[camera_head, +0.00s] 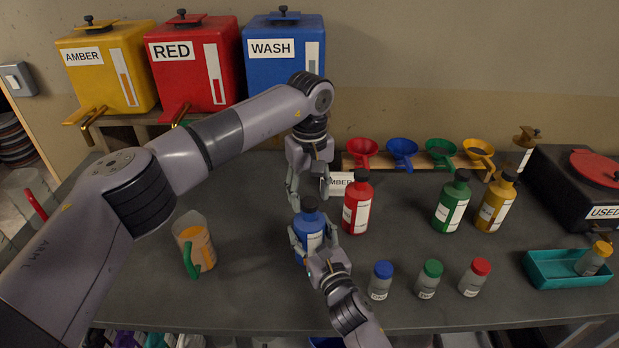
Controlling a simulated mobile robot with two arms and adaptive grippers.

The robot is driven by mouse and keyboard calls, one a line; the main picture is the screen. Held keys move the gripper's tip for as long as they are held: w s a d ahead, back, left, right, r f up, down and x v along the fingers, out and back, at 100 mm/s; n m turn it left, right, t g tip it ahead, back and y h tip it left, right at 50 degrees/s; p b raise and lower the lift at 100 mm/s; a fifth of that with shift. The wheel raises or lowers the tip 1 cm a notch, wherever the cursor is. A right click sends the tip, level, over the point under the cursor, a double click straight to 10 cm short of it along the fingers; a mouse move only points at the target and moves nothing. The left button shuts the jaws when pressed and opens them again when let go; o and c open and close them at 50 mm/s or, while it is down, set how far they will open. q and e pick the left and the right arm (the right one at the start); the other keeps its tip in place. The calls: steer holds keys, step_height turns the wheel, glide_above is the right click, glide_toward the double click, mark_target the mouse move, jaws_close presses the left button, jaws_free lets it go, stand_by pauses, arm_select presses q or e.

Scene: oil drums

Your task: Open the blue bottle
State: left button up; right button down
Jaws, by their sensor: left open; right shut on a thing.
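The blue bottle (309,226) stands upright on the dark table, with a dark cap (309,204) on its neck. My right gripper (314,243) comes in from the front and is shut around the bottle's body. My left gripper (294,196) points down from above, with its fingers open just above and beside the cap. I cannot tell whether a left finger touches the cap. Parts of the bottle's body are hidden behind the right gripper.
A red bottle (356,205) stands close on the right, with a sign (340,182) behind it. Green (452,203) and yellow (495,204) bottles stand further right. Small jars (381,281) stand in front. A jug (196,242) is at left, a teal tray (545,280) at right.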

arm_select(q)
steer(key=shift+f, duration=1.3)
steer(key=shift+c, duration=0.4)
